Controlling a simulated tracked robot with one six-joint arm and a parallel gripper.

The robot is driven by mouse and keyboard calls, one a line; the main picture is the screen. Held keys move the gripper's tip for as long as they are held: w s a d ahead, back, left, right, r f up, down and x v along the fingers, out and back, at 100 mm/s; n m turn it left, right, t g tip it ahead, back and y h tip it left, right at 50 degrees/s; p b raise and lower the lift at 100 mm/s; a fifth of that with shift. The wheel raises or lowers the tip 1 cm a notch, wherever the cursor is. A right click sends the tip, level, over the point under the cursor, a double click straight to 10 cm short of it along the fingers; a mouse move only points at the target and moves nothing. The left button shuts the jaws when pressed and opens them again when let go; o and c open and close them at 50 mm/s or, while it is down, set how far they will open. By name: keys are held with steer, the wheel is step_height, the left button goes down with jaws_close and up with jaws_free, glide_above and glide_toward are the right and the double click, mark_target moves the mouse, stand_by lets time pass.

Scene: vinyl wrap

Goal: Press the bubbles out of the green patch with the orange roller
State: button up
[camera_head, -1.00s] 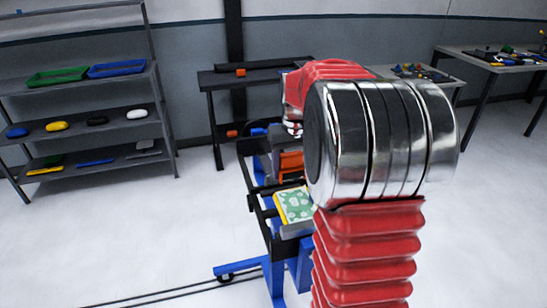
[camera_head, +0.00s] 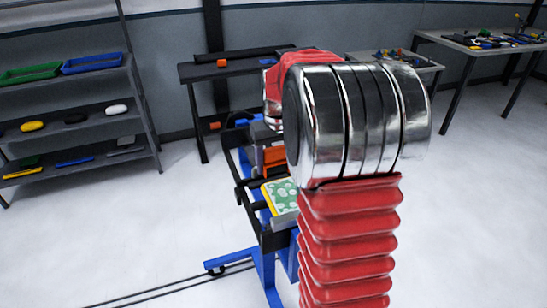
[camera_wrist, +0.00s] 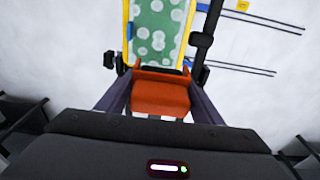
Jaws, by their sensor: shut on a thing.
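The green patch (camera_wrist: 157,22) with several pale round bubbles lies on a yellow-edged panel (camera_wrist: 184,55) at the top of the wrist view. The head view shows the patch (camera_head: 281,195) left of my red arm, partly hidden by it. My gripper (camera_wrist: 160,100) is shut on the orange roller (camera_wrist: 160,93), with a finger on each side. The roller is at the near end of the patch in the wrist view; I cannot tell whether it touches. In the head view the orange roller (camera_head: 273,161) shows beside my arm, behind the patch.
A blue and black stand (camera_head: 266,265) carries the panel. A dark shelf (camera_head: 75,140) with trays and coloured items stands at the left. A dark table (camera_head: 235,70) is behind, and workbenches (camera_head: 480,45) are at the right. White floor is clear around the stand.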

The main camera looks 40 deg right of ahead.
mark_target(274, 172)
steer(key=shift+f, duration=2.1)
steer(key=shift+f, duration=0.75)
steer(key=shift+s, duration=0.1)
steer(key=shift+s+a, duration=0.25)
steer(key=shift+s, duration=0.75)
steer(key=shift+s+a, duration=0.15)
steer(key=shift+s, duration=0.4)
steer(key=shift+s+a, duration=0.15)
steer(key=shift+s, duration=0.35)
steer(key=shift+s, duration=0.1)
steer(key=shift+s+a, duration=0.25)
steer(key=shift+s, duration=0.7)
